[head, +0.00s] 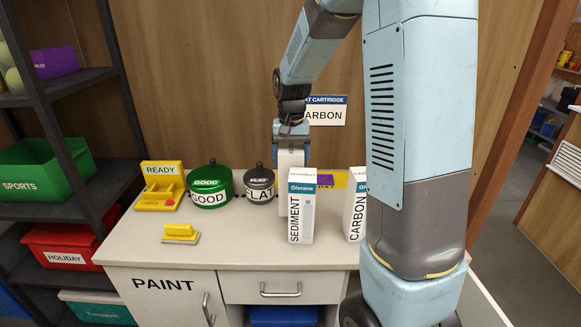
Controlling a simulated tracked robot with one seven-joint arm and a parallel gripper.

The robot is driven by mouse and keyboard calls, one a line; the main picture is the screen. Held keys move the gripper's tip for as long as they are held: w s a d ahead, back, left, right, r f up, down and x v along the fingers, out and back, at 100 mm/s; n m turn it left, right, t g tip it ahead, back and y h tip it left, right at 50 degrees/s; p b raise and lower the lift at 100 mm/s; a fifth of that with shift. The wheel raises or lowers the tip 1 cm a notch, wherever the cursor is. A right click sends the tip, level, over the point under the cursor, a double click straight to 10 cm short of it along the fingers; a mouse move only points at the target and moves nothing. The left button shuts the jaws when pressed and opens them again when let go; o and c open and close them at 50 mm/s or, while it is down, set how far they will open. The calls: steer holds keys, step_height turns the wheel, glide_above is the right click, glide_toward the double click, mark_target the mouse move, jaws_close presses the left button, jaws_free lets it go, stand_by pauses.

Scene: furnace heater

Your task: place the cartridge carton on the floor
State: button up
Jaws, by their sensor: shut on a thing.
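My gripper (291,146) reaches down over the counter from above, behind the carton marked SEDIMENT (301,208). It is shut on a plain white upright piece (285,188) that looks like a carton. The SEDIMENT carton hides part of this piece, and my fingertips are hard to make out. The SEDIMENT carton is white with a blue band and stands upright near the front of the counter. A similar carton marked CARBON (355,205) stands to its right, partly hidden by my arm. No clear floor in front of the counter shows.
The counter (240,246) also bears a green pot (210,190), a dark FLAT pot (259,184), a yellow READY tray (161,188) and a yellow block (181,234). A shelf with bins (35,165) stands left. A doorway opens right, showing grey floor (505,212).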

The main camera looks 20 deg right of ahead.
steer(key=shift+f, duration=1.65)
steer(key=o, duration=1.8)
steer(key=shift+r, duration=0.1)
